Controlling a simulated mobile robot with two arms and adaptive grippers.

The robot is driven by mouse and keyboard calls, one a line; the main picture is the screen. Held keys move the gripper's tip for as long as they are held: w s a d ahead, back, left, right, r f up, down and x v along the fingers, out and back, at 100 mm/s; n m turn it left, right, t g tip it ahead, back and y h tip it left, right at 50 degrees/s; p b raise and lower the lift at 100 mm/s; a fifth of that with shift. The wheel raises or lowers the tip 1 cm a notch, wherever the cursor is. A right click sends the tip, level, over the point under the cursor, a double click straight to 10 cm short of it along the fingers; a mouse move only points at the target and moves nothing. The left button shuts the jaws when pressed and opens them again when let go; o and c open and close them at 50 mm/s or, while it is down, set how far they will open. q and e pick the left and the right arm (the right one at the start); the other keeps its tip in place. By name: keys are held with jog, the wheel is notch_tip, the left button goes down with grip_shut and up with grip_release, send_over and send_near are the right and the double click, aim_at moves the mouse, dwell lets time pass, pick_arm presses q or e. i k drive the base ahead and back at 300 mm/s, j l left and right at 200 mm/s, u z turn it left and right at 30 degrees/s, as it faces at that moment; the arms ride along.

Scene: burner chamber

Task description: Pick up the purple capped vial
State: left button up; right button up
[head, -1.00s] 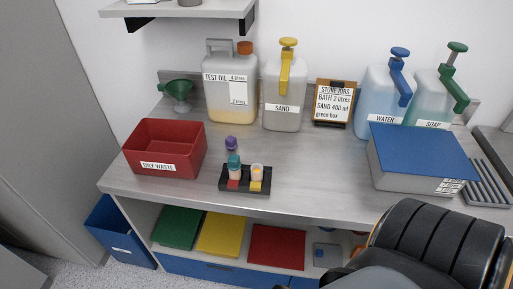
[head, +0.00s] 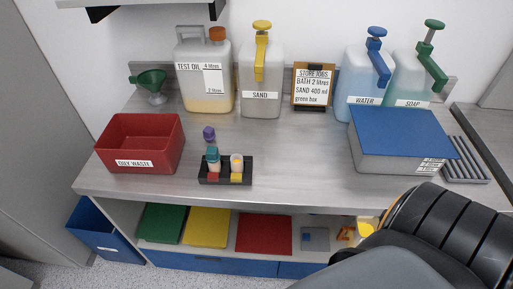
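The purple capped vial (head: 209,135) stands on the grey bench, just behind a small black rack (head: 224,179). Its purple cap shows clearly; its lower part is hidden behind a teal capped vial (head: 213,157) in the rack. A second vial with a pale top and orange contents (head: 237,164) stands in the rack's right side. I cannot tell whether the purple capped vial is in the rack or behind it. Neither gripper shows in the head view; only a dark part of my arm is at the lower right.
A red oily waste bin (head: 140,144) stands left of the rack. Behind are the test oil jug (head: 205,90), sand bottle (head: 261,85), notice board (head: 313,86), water bottle (head: 363,80) and soap bottle (head: 412,80). A blue-topped box (head: 402,134) stands right. The bench middle is clear.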

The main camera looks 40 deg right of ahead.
aim_at(236, 159)
jog(key=i+l+z, duration=0.1)
jog(key=z, duration=0.35)
jog(key=i+l+z, duration=0.15)
jog(key=z, duration=0.3)
